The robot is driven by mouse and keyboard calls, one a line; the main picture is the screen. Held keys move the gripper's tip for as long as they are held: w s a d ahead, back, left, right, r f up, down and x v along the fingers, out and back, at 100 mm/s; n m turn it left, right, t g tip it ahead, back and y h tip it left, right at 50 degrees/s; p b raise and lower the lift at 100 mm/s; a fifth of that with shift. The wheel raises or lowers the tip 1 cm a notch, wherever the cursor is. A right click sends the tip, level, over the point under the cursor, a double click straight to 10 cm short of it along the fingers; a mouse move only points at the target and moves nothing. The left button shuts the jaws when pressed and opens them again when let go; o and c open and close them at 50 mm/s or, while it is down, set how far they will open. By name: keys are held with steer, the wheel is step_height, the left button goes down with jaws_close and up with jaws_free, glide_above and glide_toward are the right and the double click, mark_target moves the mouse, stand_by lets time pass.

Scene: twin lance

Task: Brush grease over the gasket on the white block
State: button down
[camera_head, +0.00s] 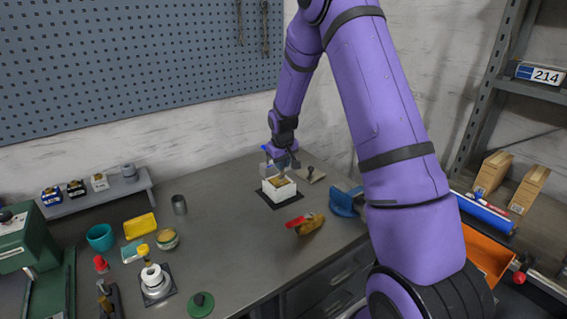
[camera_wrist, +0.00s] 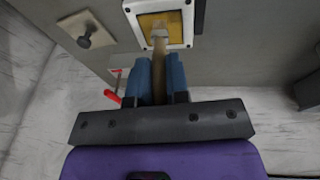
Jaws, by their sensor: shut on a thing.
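The white block (camera_head: 279,191) stands on a dark mat at the back right of the bench. In the wrist view, the block (camera_wrist: 187,28) has a white frame around a yellow-gold inner face (camera_wrist: 148,22); I cannot pick out the gasket's outline. My gripper (camera_head: 284,163) is above the block, pointing down. In the wrist view, my gripper (camera_wrist: 159,64) has its blue fingers shut on the handle of a brush (camera_wrist: 159,77). The brush's pale head lies over the yellow face; I cannot tell whether the bristles touch.
A pale plate with a dark knob (camera_head: 312,175) lies beside the block. A red and brown tool (camera_head: 305,223) lies in front of it. A blue item (camera_head: 345,202) sits at the bench's right edge. Jars and a yellow tray (camera_head: 140,225) stand left. The bench middle is clear.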

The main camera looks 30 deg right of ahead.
steer(key=shift+a, duration=0.65)
steer(key=shift+a, duration=0.1)
steer(key=shift+a, duration=0.5)
steer(key=w+v, duration=0.1)
steer(key=v, duration=0.6)
steer(key=shift+w+d+r, duration=0.15)
steer(key=shift+w+d, duration=0.1)
steer(key=shift+d, duration=0.15)
